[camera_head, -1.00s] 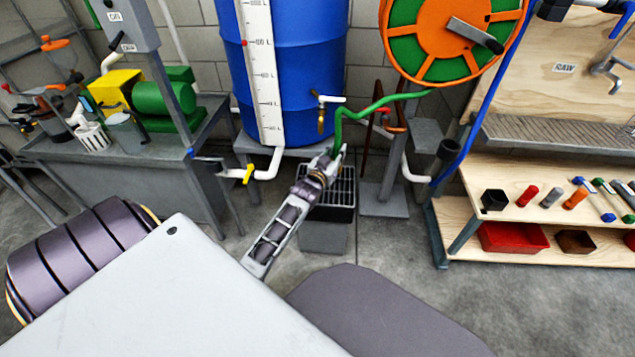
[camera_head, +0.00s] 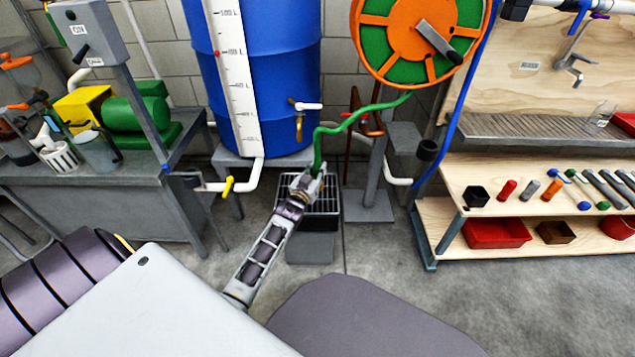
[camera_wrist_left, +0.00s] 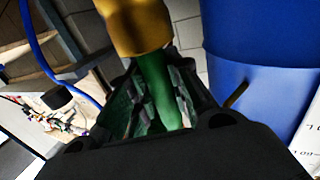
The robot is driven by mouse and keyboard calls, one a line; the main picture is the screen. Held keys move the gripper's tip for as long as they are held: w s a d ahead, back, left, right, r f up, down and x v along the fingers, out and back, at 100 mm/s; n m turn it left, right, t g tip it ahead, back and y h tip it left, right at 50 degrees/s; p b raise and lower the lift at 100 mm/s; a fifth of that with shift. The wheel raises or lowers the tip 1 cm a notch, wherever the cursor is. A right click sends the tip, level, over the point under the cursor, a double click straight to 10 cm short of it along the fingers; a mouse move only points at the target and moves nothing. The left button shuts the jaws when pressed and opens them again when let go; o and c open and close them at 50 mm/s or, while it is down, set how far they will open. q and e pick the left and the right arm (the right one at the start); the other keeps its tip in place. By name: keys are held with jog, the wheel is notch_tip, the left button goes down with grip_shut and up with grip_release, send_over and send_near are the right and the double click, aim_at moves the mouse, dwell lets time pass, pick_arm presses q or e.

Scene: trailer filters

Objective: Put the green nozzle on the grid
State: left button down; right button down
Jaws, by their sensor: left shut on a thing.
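The green hose (camera_head: 347,126) runs from the reel down to my left gripper (camera_head: 312,181). My left gripper is shut on its end, the green nozzle, which the fingers mostly hide in the head view. In the left wrist view the green nozzle (camera_wrist_left: 160,88) sits between the two fingers, with a brass-coloured part (camera_wrist_left: 137,25) beyond them. The dark grid (camera_head: 323,208) lies on top of a grey box below the barrel. In the head view my gripper overlaps the grid's back left part. I cannot tell its height above the grid. My right gripper is not in view.
A blue barrel (camera_head: 275,80) with a brass tap (camera_head: 299,127) stands behind the grid. White pipe (camera_head: 257,172) with a yellow valve runs left of it. The orange and green reel (camera_head: 385,55) hangs above right. A wooden shelf (camera_head: 445,210) stands at right.

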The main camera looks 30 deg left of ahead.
pick_arm(q)
jog(key=shift+f+b, duration=1.3)
jog(key=shift+f, duration=1.1)
jog(key=shift+f, duration=0.15)
jog(key=c, duration=1.3)
grip_release()
jog(key=shift+s, duration=0.1)
